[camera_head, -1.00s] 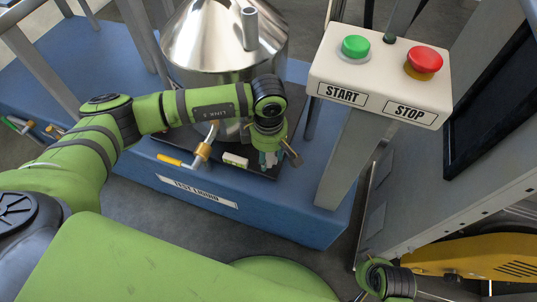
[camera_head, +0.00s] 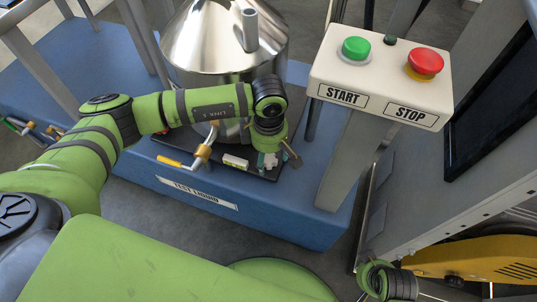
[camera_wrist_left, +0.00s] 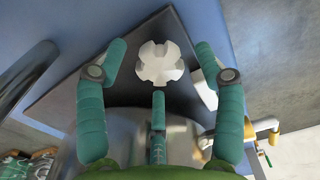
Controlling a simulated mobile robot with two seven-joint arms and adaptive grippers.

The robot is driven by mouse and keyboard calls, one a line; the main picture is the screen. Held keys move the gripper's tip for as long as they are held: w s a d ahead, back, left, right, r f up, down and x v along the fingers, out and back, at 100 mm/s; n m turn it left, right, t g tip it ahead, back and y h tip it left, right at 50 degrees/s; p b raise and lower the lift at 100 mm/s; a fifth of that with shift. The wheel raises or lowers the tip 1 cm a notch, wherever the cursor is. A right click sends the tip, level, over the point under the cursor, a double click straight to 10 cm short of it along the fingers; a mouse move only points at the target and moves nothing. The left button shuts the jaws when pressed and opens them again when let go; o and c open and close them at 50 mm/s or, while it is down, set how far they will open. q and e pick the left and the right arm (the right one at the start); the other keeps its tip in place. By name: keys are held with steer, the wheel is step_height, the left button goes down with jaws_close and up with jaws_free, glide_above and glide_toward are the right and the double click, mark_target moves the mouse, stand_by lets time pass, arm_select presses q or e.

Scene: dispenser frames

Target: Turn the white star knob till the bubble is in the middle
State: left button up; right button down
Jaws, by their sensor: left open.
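The white star knob (camera_wrist_left: 160,63) shows whole in the left wrist view, on a dark plate. My left gripper (camera_wrist_left: 160,62) is open, with teal fingers apart on either side of the knob and a third finger below it in the picture. I see clear gaps between the fingers and the knob. In the head view my left gripper (camera_head: 271,160) is low over the dark plate, where its fingers partly hide the knob. A small white level (camera_head: 235,161) with a greenish window lies left of it; its bubble is too small to read.
A steel tank (camera_head: 215,45) stands behind my left arm on a blue base (camera_head: 290,222). A brass tap with a yellow handle (camera_head: 170,162) is left of the level. A START/STOP box (camera_head: 380,75) stands on a post at the right.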

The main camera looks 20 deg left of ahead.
mark_target(268, 159)
arm_select(q)
step_height(268, 159, up, 12)
steer(key=shift+f, duration=0.2)
steer(key=shift+s, duration=0.1)
stand_by(0.5)
